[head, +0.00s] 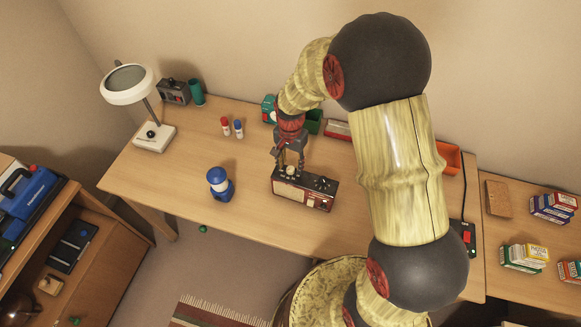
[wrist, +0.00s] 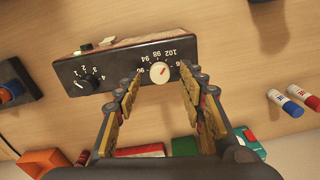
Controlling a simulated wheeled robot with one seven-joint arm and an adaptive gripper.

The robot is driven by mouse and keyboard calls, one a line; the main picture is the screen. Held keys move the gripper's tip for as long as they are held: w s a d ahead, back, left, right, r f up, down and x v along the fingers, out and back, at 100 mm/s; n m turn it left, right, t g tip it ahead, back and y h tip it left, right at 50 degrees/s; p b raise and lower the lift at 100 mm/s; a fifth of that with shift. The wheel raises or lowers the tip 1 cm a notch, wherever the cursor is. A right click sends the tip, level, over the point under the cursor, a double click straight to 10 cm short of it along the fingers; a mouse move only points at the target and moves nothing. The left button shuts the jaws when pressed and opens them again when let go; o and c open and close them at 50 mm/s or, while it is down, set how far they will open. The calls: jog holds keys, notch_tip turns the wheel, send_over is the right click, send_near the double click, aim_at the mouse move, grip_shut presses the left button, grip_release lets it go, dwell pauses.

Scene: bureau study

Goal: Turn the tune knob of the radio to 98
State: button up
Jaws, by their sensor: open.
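The radio (head: 318,200) is a dark red and black box on the desk, with a dark top panel. In the wrist view its panel (wrist: 118,68) carries a cream tune knob (wrist: 160,72) with a red mark. Numbers including 94, 98 and 102 curve around the knob. The red mark slants toward the upper right of the picture; its exact reading is unclear. My gripper (head: 290,163) is above the radio. In the wrist view my gripper (wrist: 163,80) is open, with one finger on each side of the knob; contact is not visible.
A black numbered knob (wrist: 92,81) sits at the panel's other end. Two markers (head: 232,127), an orange bin (head: 449,157) and a white lamp (head: 153,137) are also on the desk. Desk left of the lantern is clear.

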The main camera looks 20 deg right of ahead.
jog(key=shift+f, duration=0.9)
jog(key=shift+c, duration=1.3)
jog(key=c, duration=0.7)
grip_shut()
